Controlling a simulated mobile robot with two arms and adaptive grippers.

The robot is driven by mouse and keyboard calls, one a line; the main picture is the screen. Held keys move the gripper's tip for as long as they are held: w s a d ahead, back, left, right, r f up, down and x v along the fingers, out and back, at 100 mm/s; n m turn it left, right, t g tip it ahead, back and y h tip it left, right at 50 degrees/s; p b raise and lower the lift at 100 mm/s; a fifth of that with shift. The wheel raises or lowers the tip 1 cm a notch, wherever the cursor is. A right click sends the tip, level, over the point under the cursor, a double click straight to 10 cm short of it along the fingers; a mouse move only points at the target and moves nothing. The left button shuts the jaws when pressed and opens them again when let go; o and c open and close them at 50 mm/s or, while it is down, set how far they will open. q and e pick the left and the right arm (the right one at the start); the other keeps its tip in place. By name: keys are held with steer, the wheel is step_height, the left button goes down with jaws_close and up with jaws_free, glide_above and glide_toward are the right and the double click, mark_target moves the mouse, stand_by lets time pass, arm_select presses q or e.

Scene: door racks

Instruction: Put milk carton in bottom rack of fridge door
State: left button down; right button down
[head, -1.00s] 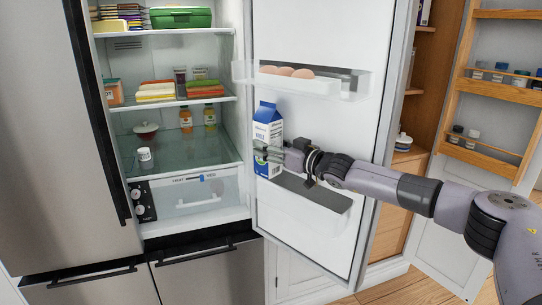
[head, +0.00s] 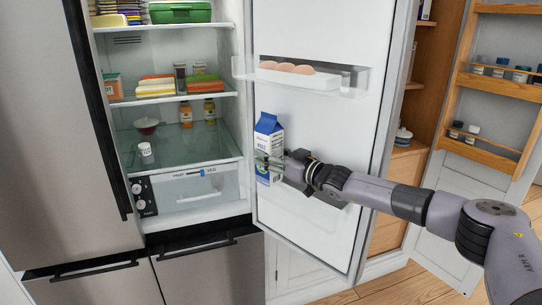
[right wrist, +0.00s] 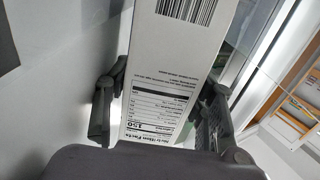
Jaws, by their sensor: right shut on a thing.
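The milk carton (head: 268,139) is white and blue with a blue gabled top. It stands upright at the left end of the bottom rack (head: 300,205) of the open fridge door. My right gripper (head: 270,160) is shut around the carton's lower half. In the right wrist view, the carton's printed side (right wrist: 170,85) with a barcode sits between the two fingers (right wrist: 155,110). My arm and gripper hide much of the bottom rack, so I cannot tell whether the carton's base touches its floor. My left gripper is not in view.
An upper door rack (head: 310,78) holds several eggs. The fridge interior (head: 180,140) at left has shelves with food boxes, jars and a bowl. Wooden cabinet racks (head: 500,90) with jars stand at the right. The door's middle is clear.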

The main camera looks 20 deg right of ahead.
steer(key=shift+b, duration=0.3)
steer(key=c, duration=1)
jaws_free()
steer(key=shift+f, duration=0.25)
steer(key=shift+c, duration=0.2)
steer(key=shift+o, duration=0.4)
steer(key=shift+s+r, duration=0.1)
